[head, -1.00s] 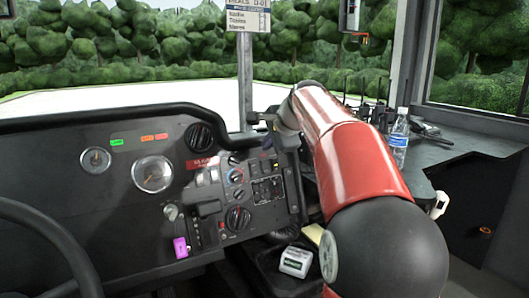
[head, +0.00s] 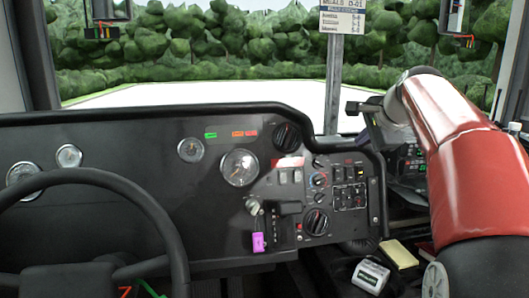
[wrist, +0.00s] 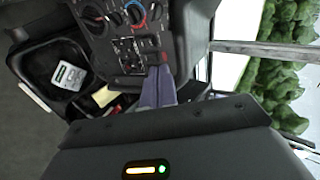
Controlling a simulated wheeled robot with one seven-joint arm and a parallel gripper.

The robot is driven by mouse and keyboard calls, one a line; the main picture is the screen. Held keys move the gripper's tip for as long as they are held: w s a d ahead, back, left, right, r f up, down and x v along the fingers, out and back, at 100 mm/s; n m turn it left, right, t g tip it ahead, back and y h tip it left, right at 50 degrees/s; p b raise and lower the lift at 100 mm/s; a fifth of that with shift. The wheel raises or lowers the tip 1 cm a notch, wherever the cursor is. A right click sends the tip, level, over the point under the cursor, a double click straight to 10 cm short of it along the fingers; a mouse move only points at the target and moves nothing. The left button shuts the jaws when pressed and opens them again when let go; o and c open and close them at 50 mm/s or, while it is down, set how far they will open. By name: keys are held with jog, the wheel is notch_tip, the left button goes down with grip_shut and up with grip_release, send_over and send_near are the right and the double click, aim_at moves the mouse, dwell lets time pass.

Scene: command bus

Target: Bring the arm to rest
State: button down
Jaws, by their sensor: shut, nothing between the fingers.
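My red arm reaches up from the lower right of the head view. My gripper (head: 356,107) is at its far end, by the right upper corner of the dashboard (head: 110,150), and it is partly hard to make out there. In the wrist view my gripper (wrist: 160,72) shows its two greyish-purple fingers together, with nothing between them. They lie in front of the switch panel in that picture; I cannot tell whether they touch it.
The steering wheel (head: 150,200) fills the lower left. A purple block (head: 258,242) sits on the dashboard's lower edge. A white box (head: 371,276) and a yellow item (head: 399,254) lie low at the right. A sign pole (head: 334,85) stands behind the dashboard.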

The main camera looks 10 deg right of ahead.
jog(key=s+a+f+n+g, duration=0.2)
jog(key=s+a+f+n, duration=0.65)
jog(key=s+a, duration=0.4)
jog(key=s+a+f+n+g, duration=0.1)
jog(key=s+f+n, duration=0.3)
jog(key=s+f, duration=0.4)
jog(key=s+a+f+n+g, duration=0.1)
jog(key=s+a+f+n, duration=0.3)
jog(key=s+f, duration=0.5)
jog(key=shift+a+n, duration=0.2)
jog(key=shift+n, duration=0.25)
jog(key=shift+r, duration=0.1)
